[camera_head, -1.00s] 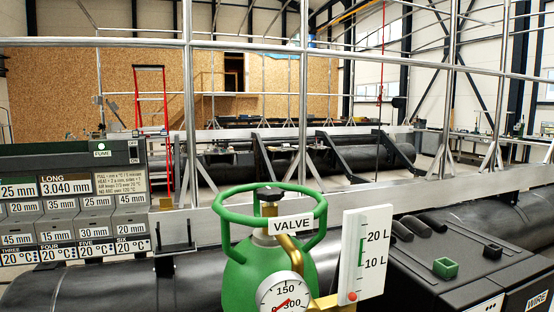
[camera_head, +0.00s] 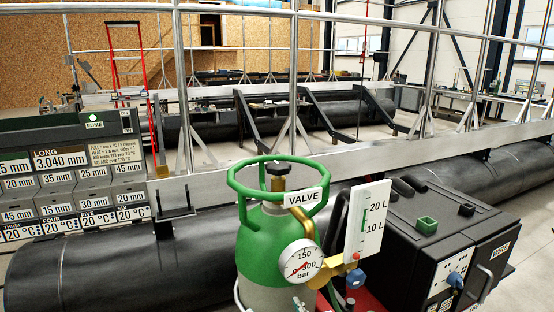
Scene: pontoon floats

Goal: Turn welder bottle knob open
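The welder bottle (camera_head: 264,248) is a green-topped gas cylinder with a grey lower body, upright in the lower middle of the head view. A green ring guard (camera_head: 240,187) surrounds its top. The black knob (camera_head: 278,171) sits on the valve stem inside the ring, above a white VALVE label (camera_head: 306,200). Neither of my grippers shows in the view.
A black welder box (camera_head: 436,255) with a green square socket stands right of the bottle. A labelled panel (camera_head: 72,180) is at the left. Large black pipes (camera_head: 130,262) and a metal railing (camera_head: 300,150) lie behind the bottle.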

